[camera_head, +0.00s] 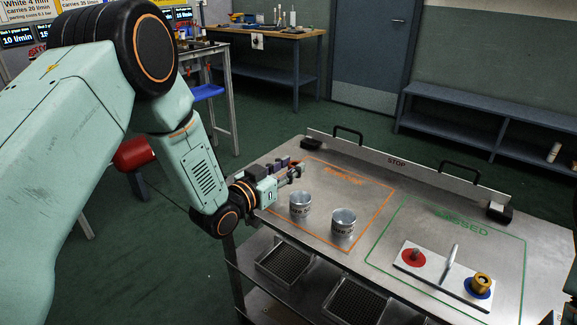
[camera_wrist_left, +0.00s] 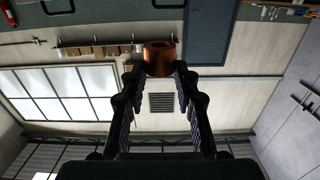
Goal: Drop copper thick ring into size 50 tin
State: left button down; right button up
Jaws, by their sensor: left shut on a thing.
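My left gripper (camera_head: 292,174) reaches in from the left over the bench's back-left part, beyond the two tins. In the left wrist view it is shut on a copper thick ring (camera_wrist_left: 160,58), held between the fingertips (camera_wrist_left: 160,72). In the head view the ring is too small to make out clearly. Two open metal tins stand upright inside the orange outline: a left tin (camera_head: 300,205) and a right tin (camera_head: 343,222). Their labels begin with "Size", but the full numbers cannot be read.
The metal bench (camera_head: 400,205) has a raised back edge marked STOP and black handles. A white board (camera_head: 432,275) at the front right, in the green outline, carries a red disc, an upright pin and a blue disc with a brass piece. Mesh trays (camera_head: 285,262) sit below.

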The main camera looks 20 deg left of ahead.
pick_arm(q)
notch_tip(320, 180, down, 2)
jog(key=shift+f+b, duration=0.1)
jog(key=shift+b, duration=0.55)
jog(key=c, duration=0.9)
grip_release()
jog(key=shift+s+a, duration=0.1)
jog(key=shift+a, duration=0.05)
jog(key=shift+v, duration=5.9)
